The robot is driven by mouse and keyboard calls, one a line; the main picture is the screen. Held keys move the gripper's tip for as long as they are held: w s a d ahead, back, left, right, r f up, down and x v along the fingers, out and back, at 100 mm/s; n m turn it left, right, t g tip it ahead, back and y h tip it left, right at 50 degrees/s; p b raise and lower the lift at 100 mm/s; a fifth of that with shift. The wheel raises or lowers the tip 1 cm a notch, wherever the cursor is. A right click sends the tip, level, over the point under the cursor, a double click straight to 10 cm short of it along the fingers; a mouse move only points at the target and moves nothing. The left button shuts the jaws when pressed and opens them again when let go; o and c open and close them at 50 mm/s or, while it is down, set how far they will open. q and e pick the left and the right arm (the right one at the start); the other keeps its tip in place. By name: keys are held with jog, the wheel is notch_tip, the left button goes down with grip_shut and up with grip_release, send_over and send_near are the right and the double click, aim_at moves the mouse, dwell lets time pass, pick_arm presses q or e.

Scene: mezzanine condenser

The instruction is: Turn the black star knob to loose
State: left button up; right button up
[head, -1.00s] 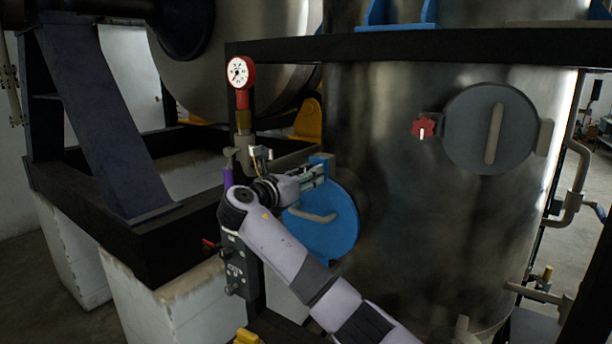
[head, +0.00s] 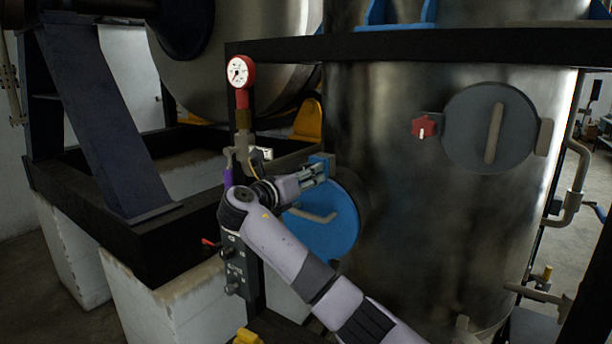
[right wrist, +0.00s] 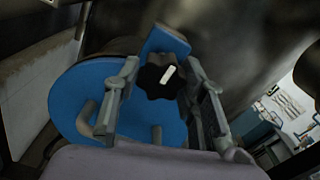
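The black star knob (right wrist: 158,82) with a white mark on its face shows in the right wrist view, in front of a blue bracket and a round blue cover. My right gripper (right wrist: 161,72) is open, with one finger on each side of the knob. The gaps there are small, and I cannot tell whether the fingers touch it. In the head view my right gripper (head: 322,174) is at the upper left of the blue cover (head: 335,232), by the blue bracket. The knob is not distinguishable there. My left gripper is out of view.
A red-rimmed gauge (head: 238,72) stands on a pipe left of my gripper. A grey round cover (head: 480,128) with a red block (head: 425,126) sits higher on the metal tank (head: 400,210). A dark beam (head: 450,45) crosses above. A grey control box (head: 236,268) is below my wrist.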

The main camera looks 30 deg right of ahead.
jog(key=o, duration=0.4)
jog(key=v, duration=1.2)
jog(key=shift+f, duration=0.15)
